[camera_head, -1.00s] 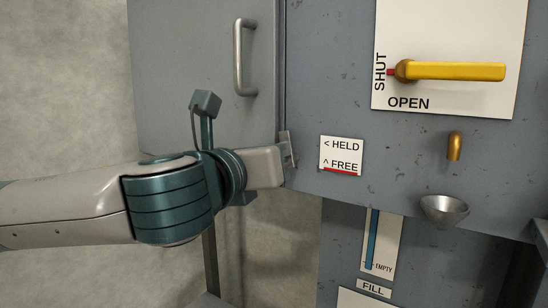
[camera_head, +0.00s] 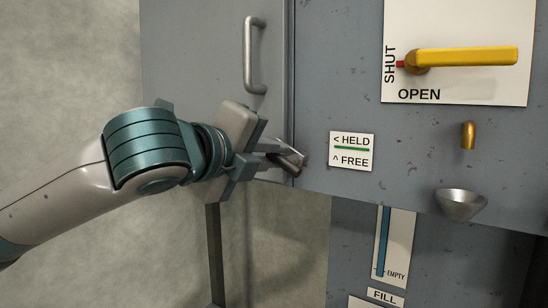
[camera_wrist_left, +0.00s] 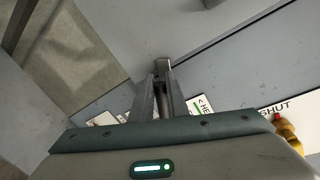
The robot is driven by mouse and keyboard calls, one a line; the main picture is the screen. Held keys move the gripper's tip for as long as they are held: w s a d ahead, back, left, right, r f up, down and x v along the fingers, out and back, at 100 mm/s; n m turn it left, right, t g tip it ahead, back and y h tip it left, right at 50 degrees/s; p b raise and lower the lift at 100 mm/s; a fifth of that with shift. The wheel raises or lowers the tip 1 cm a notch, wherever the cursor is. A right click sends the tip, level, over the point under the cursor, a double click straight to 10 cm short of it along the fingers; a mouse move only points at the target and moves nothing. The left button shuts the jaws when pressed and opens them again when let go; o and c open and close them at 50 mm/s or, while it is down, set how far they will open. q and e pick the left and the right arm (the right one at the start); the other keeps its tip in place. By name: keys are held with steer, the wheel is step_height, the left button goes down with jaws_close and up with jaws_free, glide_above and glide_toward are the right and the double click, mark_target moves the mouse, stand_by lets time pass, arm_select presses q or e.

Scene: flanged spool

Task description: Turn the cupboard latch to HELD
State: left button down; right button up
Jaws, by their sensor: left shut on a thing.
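The cupboard latch (camera_head: 294,159) is a small grey metal piece at the seam between the cupboard door (camera_head: 200,80) and the panel to its right. It sits tilted, mostly hidden by my fingers. My left gripper (camera_head: 284,155) is shut on it, wrist rolled. In the left wrist view the fingers (camera_wrist_left: 160,88) close around the latch (camera_wrist_left: 162,65) at the seam. The HELD/FREE label (camera_head: 352,151) is right of the latch, with a green bar under HELD and no red bar by FREE. My right gripper is not in view.
A vertical door handle (camera_head: 249,55) is above my left gripper. To the right are a yellow lever (camera_head: 465,57) by SHUT, a brass spout (camera_head: 468,135) and a metal funnel (camera_head: 461,204). A blue level gauge (camera_head: 384,240) is below.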

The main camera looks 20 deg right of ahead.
arm_select(q)
steer(key=n, duration=0.2)
steer(key=f+n+g+b, duration=0.1)
steer(key=n, duration=0.1)
steer(key=shift+w+a+h, duration=0.1)
steer(key=shift+h, duration=0.2)
stand_by(0.4)
steer(key=c, duration=1.7)
jaws_free()
steer(key=shift+f, duration=0.1)
steer(key=shift+c, duration=0.2)
steer(key=shift+a, duration=0.1)
steer(key=b+v, duration=0.6)
steer(key=v, duration=1.1)
steer(key=shift+a, duration=0.2)
